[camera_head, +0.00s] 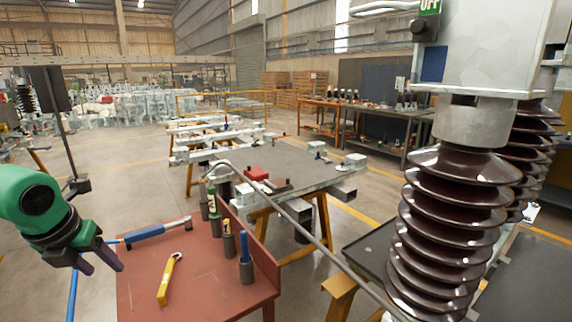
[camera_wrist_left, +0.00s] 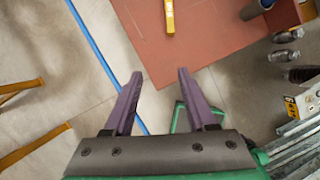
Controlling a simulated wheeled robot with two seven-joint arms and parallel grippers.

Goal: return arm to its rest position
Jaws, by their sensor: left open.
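My left gripper (camera_head: 103,266) is at the lower left of the head view, beside the left edge of the red-brown table (camera_head: 205,300). Its green wrist is tilted down and its two purple fingers point down to the right. In the left wrist view the fingers (camera_wrist_left: 159,75) are spread apart with nothing between them. The near edge of the red-brown table (camera_wrist_left: 215,40) lies beyond the fingertips. My right gripper is not in view.
Several upright tools stand in holders, including a blue one (camera_head: 246,262). A large brown ribbed insulator (camera_head: 450,220) stands at the right. Open floor lies at the left.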

